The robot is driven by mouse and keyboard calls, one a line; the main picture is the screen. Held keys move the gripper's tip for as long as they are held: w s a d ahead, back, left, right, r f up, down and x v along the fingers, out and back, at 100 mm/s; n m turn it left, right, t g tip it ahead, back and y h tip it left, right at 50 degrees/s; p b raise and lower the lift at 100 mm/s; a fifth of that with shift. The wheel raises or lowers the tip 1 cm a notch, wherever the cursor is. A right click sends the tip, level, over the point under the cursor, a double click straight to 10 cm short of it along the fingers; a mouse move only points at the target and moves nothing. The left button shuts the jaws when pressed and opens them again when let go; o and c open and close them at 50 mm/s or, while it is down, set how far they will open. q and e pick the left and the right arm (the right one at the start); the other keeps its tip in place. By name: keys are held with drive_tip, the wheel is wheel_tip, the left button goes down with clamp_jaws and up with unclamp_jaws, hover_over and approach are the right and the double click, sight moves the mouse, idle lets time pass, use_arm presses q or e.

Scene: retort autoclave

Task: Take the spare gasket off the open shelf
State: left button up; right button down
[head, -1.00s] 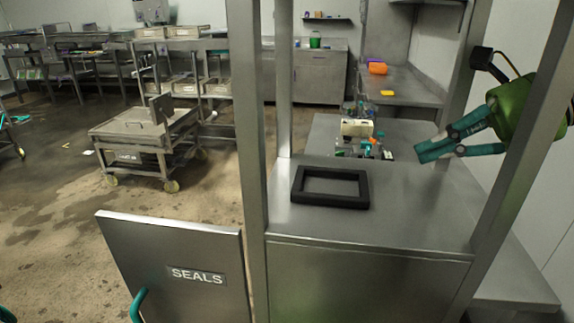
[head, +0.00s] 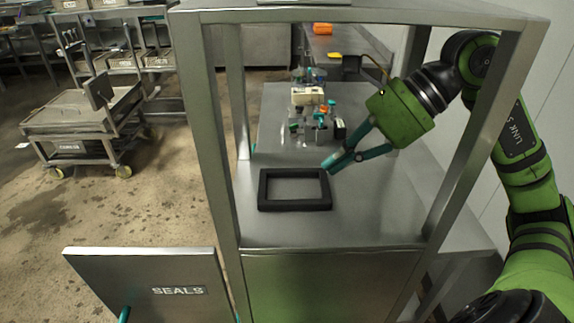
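The spare gasket (head: 295,205), a black rectangular frame with rounded corners, lies flat on the steel shelf top (head: 330,232) inside an open-framed unit. My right gripper (head: 331,167) reaches in from the right with teal fingers pointing down and left. Its fingertips are at the far right corner of the gasket, close above or beside it; contact cannot be told. The fingers converge at the tips, and any gap between them is too small to tell.
Steel posts (head: 212,150) and a top rail (head: 360,14) frame the shelf. A panel marked SEALS (head: 150,275) stands at front left. Several small parts and a cream box (head: 308,96) sit behind the gasket. A steel cart (head: 85,125) stands on the stained floor.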

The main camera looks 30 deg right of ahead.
sight(237, 191)
drive_tip(key=p+x, duration=0.1)
drive_tip(key=x, duration=0.3)
drive_tip(key=shift+a+r, duration=0.1)
drive_tip(key=shift+r, duration=0.05)
drive_tip(key=w+a+p, duration=0.1)
drive_tip(key=p, duration=0.1)
drive_tip(key=w+a+p, duration=0.1)
drive_tip(key=a, duration=0.1)
drive_tip(key=shift+a+f+p, duration=0.1)
drive_tip(key=shift+f+p, duration=0.15)
drive_tip(key=shift+p, duration=0.15)
drive_tip(key=shift+w+a+f, duration=0.2)
drive_tip(key=shift+w+a, duration=0.1)
drive_tip(key=shift+w+a+r+p, duration=0.1)
drive_tip(key=shift+w+a+p, duration=0.1)
drive_tip(key=shift+a+p, duration=0.15)
drive_tip(key=w+a, duration=0.1)
drive_tip(key=w+a+p, duration=0.1)
drive_tip(key=a, duration=0.1)
drive_tip(key=w+a+p, duration=0.1)
drive_tip(key=a, duration=0.1)
drive_tip(key=shift+w+a, duration=0.35)
drive_tip(key=shift+a, duration=0.2)
